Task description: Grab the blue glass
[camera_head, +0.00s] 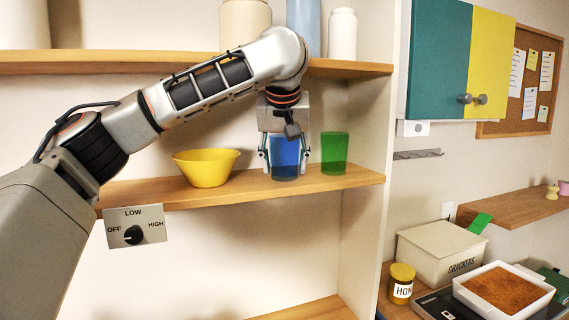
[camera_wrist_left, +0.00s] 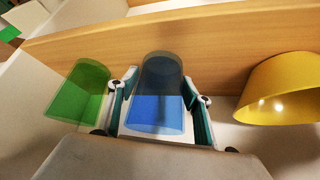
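The blue glass (camera_head: 285,160) stands upright on the middle wooden shelf, between the yellow bowl and the green glass. My left gripper (camera_head: 285,165) reaches it from above, with one finger on each side. The fingers look apart from the glass, with a narrow gap. In the left wrist view, the blue glass (camera_wrist_left: 158,100) lies between the two teal-sided fingers (camera_wrist_left: 163,98), with the gap clearest on the bowl side. Part of its upper end is hidden by the gripper in the head view. My right gripper is not in view.
A green glass (camera_head: 334,153) stands close to the right finger. A yellow bowl (camera_head: 206,168) sits to the left on the same shelf (camera_head: 240,190). The upper shelf (camera_head: 345,69) holds jars above my arm.

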